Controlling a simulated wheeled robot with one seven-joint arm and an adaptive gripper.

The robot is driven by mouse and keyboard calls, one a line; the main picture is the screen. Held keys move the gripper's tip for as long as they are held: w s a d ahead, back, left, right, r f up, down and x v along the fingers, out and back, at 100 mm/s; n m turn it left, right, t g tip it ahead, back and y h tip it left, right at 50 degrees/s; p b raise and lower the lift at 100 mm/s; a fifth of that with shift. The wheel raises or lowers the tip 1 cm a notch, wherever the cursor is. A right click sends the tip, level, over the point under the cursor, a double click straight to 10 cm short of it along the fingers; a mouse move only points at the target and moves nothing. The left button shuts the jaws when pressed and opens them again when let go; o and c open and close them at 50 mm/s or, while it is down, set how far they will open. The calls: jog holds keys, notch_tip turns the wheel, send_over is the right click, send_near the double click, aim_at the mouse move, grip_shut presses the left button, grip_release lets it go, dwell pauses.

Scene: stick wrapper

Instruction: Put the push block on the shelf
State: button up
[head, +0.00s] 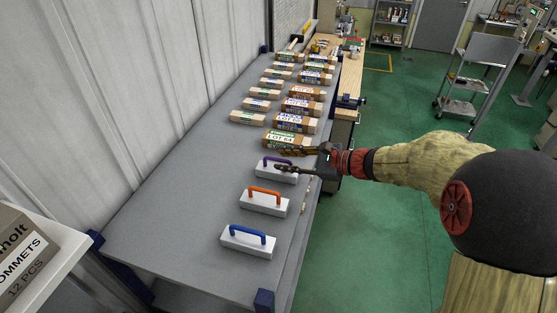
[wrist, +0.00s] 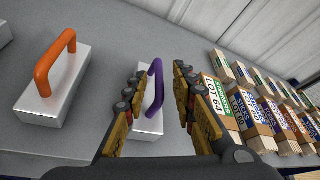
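Three white push blocks with arched handles sit in a row on the near part of the grey table (head: 170,195): one with a purple handle (head: 266,173), one with an orange handle (head: 262,204) and one with a blue handle (head: 245,243). My gripper (head: 280,160) is open above the purple-handled block. In the wrist view, the purple handle (wrist: 157,85) shows between the two open fingers, nearer the left finger; I cannot tell whether they touch. The orange-handled block (wrist: 48,105) is to its left. Which surface is the task's shelf is unclear.
Wrapped stick bundles (head: 283,142), several in two rows, lie just beyond the purple-handled block. A carton (head: 25,265) stands on a white surface (head: 62,262) at the lower left. A grey shelving rack (head: 392,22) stands far back. The table's left near area is clear.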

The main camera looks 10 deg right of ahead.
jog(key=v, duration=0.9)
jog(key=s+a+n+g+h, duration=0.25)
jog(key=s+n, duration=0.25)
jog(key=s, duration=0.3)
jog(key=s+a+n+g+h, duration=0.25)
jog(key=s+n, duration=0.25)
jog(key=s, duration=0.4)
jog(key=s+d+n+t+h, duration=0.2)
jog(key=s+d+n+h, duration=0.4)
jog(key=s+d+n, duration=0.2)
jog(key=shift+s+d+n+t+h+b, duration=0.25)
jog(key=shift+s+n+t+b, duration=0.2)
jog(key=shift+s, duration=0.6)
notch_tip(320, 180, down, 20)
jog(key=b, duration=1.9)
jog(key=shift+b, duration=0.4)
